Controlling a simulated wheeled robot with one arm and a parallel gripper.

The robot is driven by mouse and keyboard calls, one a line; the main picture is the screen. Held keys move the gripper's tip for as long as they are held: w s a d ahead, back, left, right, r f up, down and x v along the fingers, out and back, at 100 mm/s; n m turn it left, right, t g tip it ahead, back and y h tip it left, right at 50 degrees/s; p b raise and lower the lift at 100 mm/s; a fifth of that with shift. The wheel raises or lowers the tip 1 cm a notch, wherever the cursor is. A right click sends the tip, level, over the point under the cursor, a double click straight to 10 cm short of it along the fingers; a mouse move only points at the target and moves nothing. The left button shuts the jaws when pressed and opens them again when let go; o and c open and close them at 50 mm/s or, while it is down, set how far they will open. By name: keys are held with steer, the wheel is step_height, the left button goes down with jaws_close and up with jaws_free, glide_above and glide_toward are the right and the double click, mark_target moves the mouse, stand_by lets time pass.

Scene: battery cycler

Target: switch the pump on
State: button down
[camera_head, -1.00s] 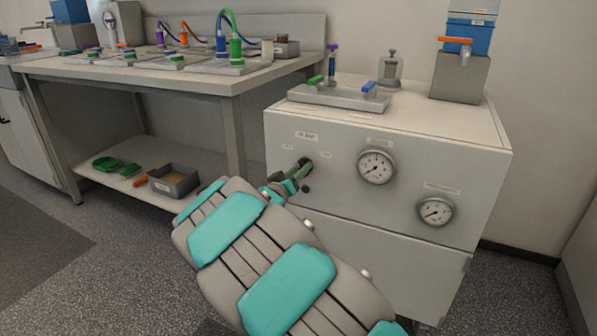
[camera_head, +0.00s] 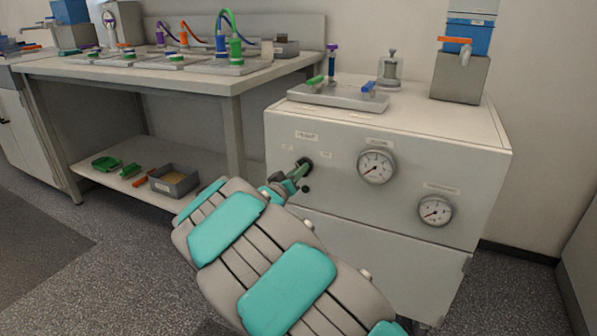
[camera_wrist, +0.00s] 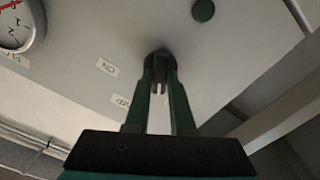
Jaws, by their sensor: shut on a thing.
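The pump's dark rotary switch (camera_wrist: 161,61) is on the front panel of the white cabinet (camera_head: 400,150). In the head view the switch (camera_head: 305,163) is partly hidden by my gripper (camera_head: 296,173). In the wrist view my gripper's (camera_wrist: 162,85) two green fingers lie on either side of the switch and are shut on it. A small "ON" label (camera_wrist: 107,67) and another label, apparently "OFF" (camera_wrist: 121,101), sit beside the switch there. I cannot tell which label the switch points to. A dark green round button or lamp (camera_wrist: 203,10) is near it.
Two gauges (camera_head: 376,166) (camera_head: 435,210) are on the panel to the right. The cabinet top holds a grey valve plate (camera_head: 340,97), a glass jar (camera_head: 390,70) and a box with an orange tap (camera_head: 460,78). A workbench (camera_head: 231,85) stands at the left.

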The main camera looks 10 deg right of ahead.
steer(key=shift+f+m, duration=0.1)
steer(key=shift+m, duration=0.3)
steer(key=shift+s+d+m+b, duration=0.1)
steer(key=shift+m+b, duration=3.45)
steer(key=shift+m, duration=1.95)
steer(key=c, duration=0.8)
jaws_free()
steer(key=shift+o, duration=0.2)
steer(key=v, duration=0.7)
steer(key=shift+s+a, duration=0.25)
steer(key=shift+s, duration=0.05)
